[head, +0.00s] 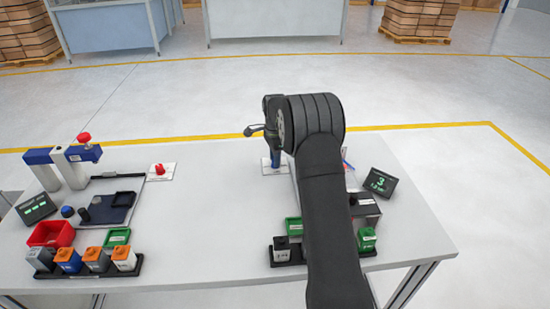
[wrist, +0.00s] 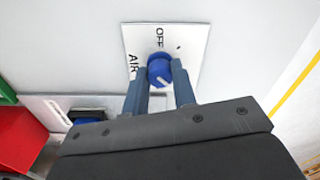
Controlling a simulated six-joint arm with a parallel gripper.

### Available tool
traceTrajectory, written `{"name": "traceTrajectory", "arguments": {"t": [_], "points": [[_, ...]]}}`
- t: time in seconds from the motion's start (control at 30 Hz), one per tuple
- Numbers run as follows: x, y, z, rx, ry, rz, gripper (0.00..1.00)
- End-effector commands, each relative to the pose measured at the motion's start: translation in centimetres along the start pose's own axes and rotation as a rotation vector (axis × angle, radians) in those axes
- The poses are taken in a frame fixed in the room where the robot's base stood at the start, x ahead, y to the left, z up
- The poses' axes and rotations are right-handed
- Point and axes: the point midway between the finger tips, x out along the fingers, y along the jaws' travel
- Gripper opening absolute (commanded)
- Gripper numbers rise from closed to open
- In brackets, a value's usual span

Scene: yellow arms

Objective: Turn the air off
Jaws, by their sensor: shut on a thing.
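The air control is a blue knob (wrist: 159,72) with a light pointer mark, on a white plate (wrist: 192,42) lettered AIR and OFF. In the wrist view the two fingers of my gripper (wrist: 159,88) reach to either side of the knob and are shut on it. The mark on the knob points away from the OFF lettering, toward the gripper side. In the head view my gripper (head: 272,150) points down over the plate (head: 284,166) near the table's far edge. My dark arm hides part of the middle of the table.
A red button (head: 159,169) on a white plate stands to the left. Further left are a blue-and-white stand (head: 65,165), a dark tray (head: 106,207) and a red bin (head: 50,234). A small display (head: 380,183) stands right of my arm. The table's right side is mostly clear.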

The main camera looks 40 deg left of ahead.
Motion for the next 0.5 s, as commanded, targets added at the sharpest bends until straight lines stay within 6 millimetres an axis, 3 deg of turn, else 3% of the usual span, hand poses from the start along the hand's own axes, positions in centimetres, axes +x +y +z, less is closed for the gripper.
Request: {"name": "traceTrajectory", "arguments": {"t": [0.27,0.5], "points": [[-0.05,0.00,0.00,-0.053,0.000,0.000,0.02],[-0.06,0.02,0.00,-0.208,-0.001,0.000,0.02]]}}
